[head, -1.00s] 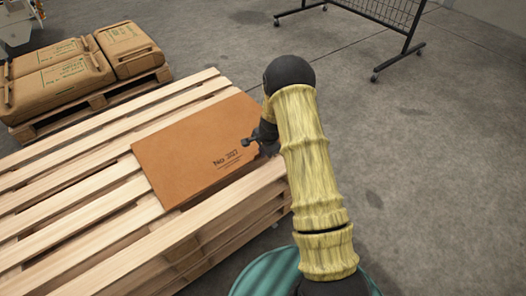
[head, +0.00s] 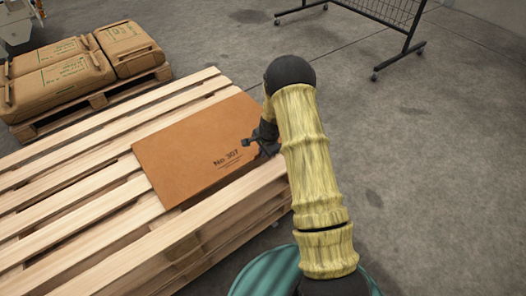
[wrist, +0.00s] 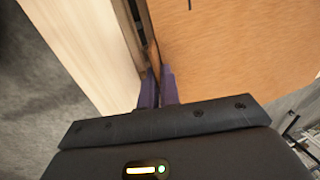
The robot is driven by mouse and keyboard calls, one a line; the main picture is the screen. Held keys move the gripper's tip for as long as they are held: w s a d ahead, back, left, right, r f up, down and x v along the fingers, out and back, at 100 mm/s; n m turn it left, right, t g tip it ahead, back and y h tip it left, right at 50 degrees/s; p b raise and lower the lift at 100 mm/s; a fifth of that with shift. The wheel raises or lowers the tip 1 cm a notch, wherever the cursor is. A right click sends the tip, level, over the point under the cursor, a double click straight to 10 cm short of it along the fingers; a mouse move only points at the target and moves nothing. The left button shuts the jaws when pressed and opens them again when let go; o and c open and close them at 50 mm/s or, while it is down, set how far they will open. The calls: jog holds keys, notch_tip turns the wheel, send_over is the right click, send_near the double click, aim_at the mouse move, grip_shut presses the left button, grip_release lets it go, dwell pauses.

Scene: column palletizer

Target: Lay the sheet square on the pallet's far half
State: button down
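The sheet (head: 185,158) is a brown board printed "No 307". It lies on the pallet (head: 75,215), a stack of pale wooden slats, towards its right end. Its sides look turned a little from the slats. My gripper (head: 252,145) is at the sheet's right side, beside the print. In the wrist view, the two dark purple fingers (wrist: 158,88) are close together at the edge of the sheet (wrist: 235,50), one on each side of it, with a pale slat (wrist: 80,40) to the left. The fingertips are partly hidden. My arm hides the sheet's right corner.
Brown sacks (head: 60,75) lie on another pallet (head: 95,103) at the upper left. A black wire rack (head: 385,20) on castors stands at the back. The grey floor to the right (head: 440,170) is clear.

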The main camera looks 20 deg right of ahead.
jog(key=shift+f, duration=0.2)
jog(key=c, duration=1.5)
grip_release()
jog(key=shift+c, duration=0.2)
jog(key=shift+r, duration=0.1)
jog(key=p+v, duration=0.4)
jog(key=v, duration=1.3)
jog(key=shift+d, duration=0.1)
